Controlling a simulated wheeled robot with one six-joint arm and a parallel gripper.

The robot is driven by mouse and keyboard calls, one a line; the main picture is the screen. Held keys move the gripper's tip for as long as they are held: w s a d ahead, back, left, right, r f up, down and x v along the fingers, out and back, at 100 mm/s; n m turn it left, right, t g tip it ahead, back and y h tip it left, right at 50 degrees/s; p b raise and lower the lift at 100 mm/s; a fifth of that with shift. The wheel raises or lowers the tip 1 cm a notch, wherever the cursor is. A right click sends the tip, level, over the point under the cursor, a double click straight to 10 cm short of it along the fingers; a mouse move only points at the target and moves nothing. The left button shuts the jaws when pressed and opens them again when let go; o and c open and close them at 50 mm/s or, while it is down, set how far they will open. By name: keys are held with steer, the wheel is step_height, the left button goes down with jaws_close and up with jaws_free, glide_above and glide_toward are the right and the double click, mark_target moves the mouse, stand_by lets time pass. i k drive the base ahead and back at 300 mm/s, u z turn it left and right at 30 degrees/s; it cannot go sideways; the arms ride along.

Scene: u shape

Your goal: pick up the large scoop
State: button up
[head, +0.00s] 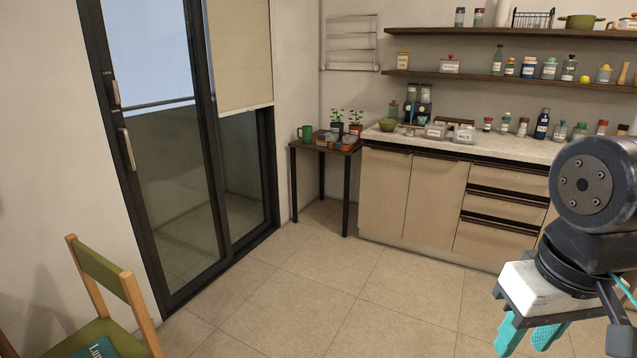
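I cannot make out a large scoop anywhere in the head view; the items on the counter and shelves are too small to tell apart fully. My gripper (524,346) is at the bottom right of the head view, pointing down, far in front of the counter. Its two teal fingers show a gap between them, and nothing is seen held there. The picture's bottom edge lies close to the fingertips.
A counter (500,146) with jars and bottles runs along the back right, under two shelves (480,77). A small dark table (307,146) with plants and a green mug (305,132) stands beside it. A green chair (103,273) is at lower left. The tiled floor between is clear.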

mark_target(409, 133)
steer(key=u, duration=0.05)
steer(key=i, duration=2.35)
steer(key=z, duration=0.3)
steer(key=i, duration=2.25)
steer(key=z, duration=0.3)
